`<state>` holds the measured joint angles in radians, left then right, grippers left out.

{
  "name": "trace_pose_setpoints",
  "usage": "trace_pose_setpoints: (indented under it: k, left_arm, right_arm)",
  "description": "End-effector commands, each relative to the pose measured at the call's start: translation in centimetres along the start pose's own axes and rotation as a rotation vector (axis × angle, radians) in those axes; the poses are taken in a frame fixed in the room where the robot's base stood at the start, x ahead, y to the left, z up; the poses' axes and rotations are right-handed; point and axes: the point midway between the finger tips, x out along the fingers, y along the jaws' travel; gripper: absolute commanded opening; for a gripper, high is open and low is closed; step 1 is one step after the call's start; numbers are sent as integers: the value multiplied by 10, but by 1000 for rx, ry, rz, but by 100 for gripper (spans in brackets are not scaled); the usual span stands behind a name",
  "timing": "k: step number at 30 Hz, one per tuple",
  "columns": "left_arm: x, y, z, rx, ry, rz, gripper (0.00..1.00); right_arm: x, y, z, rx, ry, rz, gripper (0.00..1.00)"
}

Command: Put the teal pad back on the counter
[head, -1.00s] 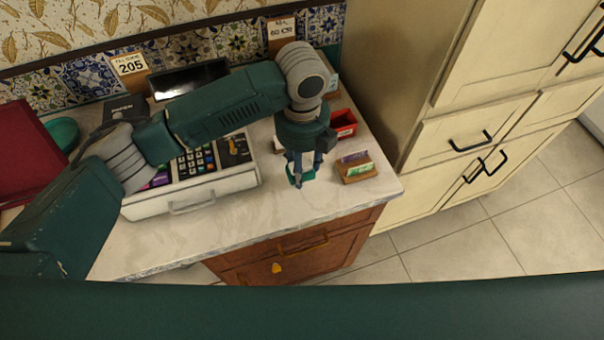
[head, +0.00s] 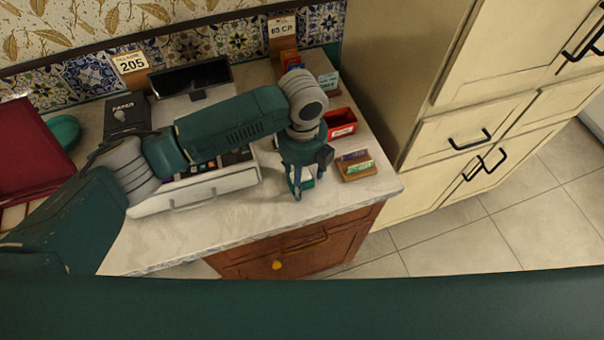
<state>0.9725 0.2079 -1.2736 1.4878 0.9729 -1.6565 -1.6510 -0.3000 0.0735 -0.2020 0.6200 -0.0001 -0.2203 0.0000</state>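The teal pad (head: 308,184) is a small teal piece with a pale top, near the counter's front right part. It is partly hidden behind my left gripper (head: 297,193), which points down right at it. I cannot tell whether the fingers touch the pad or are closed on it, nor whether the pad rests on the counter or is just above it. The pale stone counter (head: 225,218) has bare room in front of the pad. My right gripper is not in view.
A wooden card holder (head: 356,168) stands right of the pad, with a red tray (head: 341,123) behind it. The cash register (head: 195,190) is to the left under my arm. A teal bowl (head: 65,131) and black box (head: 126,116) are further left.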

Motion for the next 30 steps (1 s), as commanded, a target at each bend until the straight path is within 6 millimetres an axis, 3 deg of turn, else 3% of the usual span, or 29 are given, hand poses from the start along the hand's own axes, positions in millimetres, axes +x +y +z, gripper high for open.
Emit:
trace_pose_setpoints:
  k: [7,11,24,30]
  left_arm:
    - [-2,0,0,0,-1,0,60]
    - [-13,-1,1,1,-2,-4,60]
    - [-100,-1,1,1,-3,-2,60]
    - [-120,0,1,0,-1,-1,60]
  right_arm:
    - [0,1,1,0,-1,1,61]
    - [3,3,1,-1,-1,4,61]
    - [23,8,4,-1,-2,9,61]
    - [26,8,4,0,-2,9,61]
